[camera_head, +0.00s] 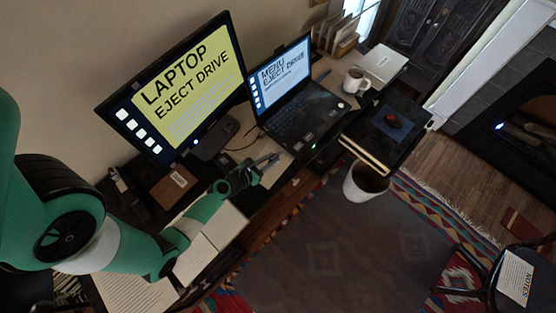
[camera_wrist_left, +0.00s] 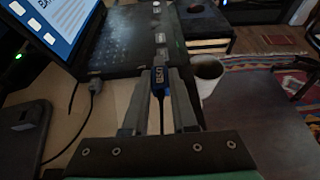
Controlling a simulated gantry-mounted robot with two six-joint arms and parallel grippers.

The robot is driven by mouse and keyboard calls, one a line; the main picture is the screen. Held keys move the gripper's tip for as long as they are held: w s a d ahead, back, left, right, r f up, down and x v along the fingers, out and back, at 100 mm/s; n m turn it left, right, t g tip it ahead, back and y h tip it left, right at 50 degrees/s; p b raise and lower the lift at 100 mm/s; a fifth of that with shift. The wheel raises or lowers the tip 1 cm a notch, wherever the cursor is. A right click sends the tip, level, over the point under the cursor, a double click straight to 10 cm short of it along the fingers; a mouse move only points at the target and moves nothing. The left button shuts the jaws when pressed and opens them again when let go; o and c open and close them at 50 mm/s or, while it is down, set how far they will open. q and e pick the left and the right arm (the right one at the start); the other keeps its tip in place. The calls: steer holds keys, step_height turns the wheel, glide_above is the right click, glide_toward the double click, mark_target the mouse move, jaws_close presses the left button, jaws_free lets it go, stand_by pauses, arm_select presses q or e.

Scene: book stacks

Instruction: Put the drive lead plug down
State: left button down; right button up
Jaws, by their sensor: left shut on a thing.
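The drive lead plug (camera_wrist_left: 159,80) is a small blue plug with white lettering and a pale metal tip. In the left wrist view it sits between the fingers of my left gripper (camera_wrist_left: 160,92), which is shut on it. Its dark lead hangs back between the fingers. The tip points at the edge of the open laptop (camera_wrist_left: 125,52); I cannot tell whether it touches. In the head view my left gripper (camera_head: 268,164) is beside the front left corner of the laptop (camera_head: 300,118), over the desk. The plug is too small to make out there. My right gripper is not in view.
A monitor (camera_head: 190,85) reading "LAPTOP EJECT DRIVE" stands left of the laptop. A brown box (camera_head: 173,187), a white mug (camera_head: 355,82) and a dark stand with a red mouse (camera_head: 393,120) are near. A bin (camera_head: 364,184) stands below.

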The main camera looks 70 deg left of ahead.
arm_select(q)
steer(key=b, duration=0.4)
glide_above(272, 172)
step_height(272, 172, down, 4)
steer(key=shift+f, duration=0.15)
steer(key=shift+f+b, duration=2.15)
steer(key=shift+f, duration=0.35)
steer(key=c, duration=0.7)
jaws_free()
steer(key=shift+r, duration=0.2)
steer(key=shift+s+d+r+p, duration=0.25)
steer(key=shift+s+r+p, duration=0.3)
steer(key=shift+s+r, duration=0.05)
steer(key=shift+s+d+r+p, duration=0.2)
steer(key=shift+s+r+p, duration=0.35)
steer(key=shift+s+r, duration=0.05)
steer(key=v, duration=0.8)
steer(key=shift+s+f+p, duration=0.1)
steer(key=shift+f+p, duration=0.1)
steer(key=shift+p, duration=0.2)
steer(key=shift+s+d+r, duration=0.25)
steer(key=shift+s, duration=0.2)
